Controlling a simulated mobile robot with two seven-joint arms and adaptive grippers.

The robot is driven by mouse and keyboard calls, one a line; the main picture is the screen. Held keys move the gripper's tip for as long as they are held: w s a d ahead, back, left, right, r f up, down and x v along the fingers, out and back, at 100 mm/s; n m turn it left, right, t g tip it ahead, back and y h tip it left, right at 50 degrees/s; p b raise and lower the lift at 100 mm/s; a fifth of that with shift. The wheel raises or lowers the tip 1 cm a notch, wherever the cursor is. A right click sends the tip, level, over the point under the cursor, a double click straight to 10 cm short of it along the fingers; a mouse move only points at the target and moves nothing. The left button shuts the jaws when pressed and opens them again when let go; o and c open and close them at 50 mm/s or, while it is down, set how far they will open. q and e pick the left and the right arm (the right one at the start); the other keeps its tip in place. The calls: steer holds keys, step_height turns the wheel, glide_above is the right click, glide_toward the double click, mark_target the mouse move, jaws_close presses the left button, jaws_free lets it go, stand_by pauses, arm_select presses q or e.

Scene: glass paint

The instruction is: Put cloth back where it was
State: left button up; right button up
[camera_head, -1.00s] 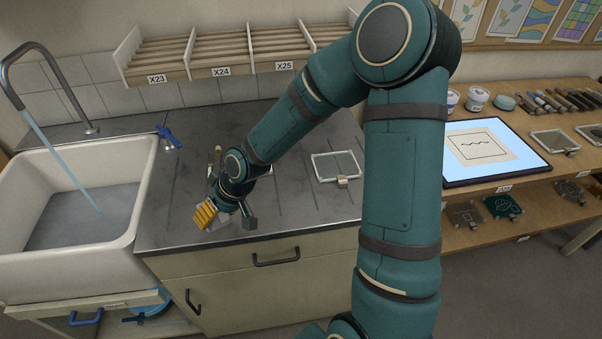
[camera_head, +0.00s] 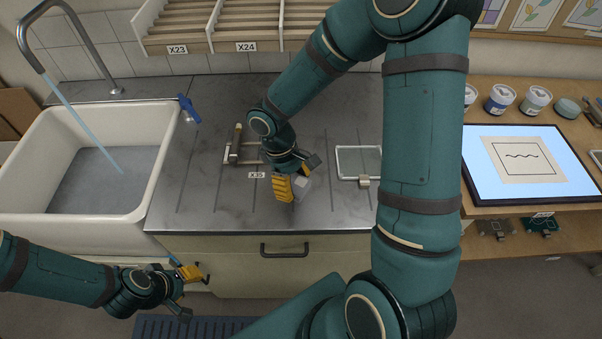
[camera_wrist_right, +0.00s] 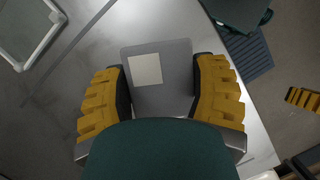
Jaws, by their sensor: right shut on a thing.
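My right gripper (camera_head: 291,187) is over the front part of the dark counter. In the right wrist view, its yellow fingers (camera_wrist_right: 161,95) are on either side of a flat grey piece (camera_wrist_right: 180,88) with a pale square on it, and they grip it.
A sink (camera_head: 42,143) with running water is at the left. A blue-handled tool (camera_head: 189,108) lies near it. A wooden-handled rack (camera_head: 240,150) and a framed glass pane (camera_head: 358,160) stand on the counter. A lit panel (camera_head: 480,196) is at the right.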

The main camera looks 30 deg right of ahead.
mark_target(300, 189)
steer(key=shift+s+d+r+g+h, duration=0.3)
steer(key=shift+s+d+h, duration=0.05)
steer(key=shift+d+h, duration=0.25)
steer(key=shift+f, duration=0.15)
step_height(300, 189, down, 3)
steer(key=shift+b, duration=1.25)
steer(key=shift+f+b, duration=0.5)
steer(key=shift+f, duration=0.25)
steer(key=shift+f+b, duration=0.55)
steer(key=shift+b, duration=0.1)
steer(key=o, duration=1.1)
steer(key=shift+r, duration=0.1)
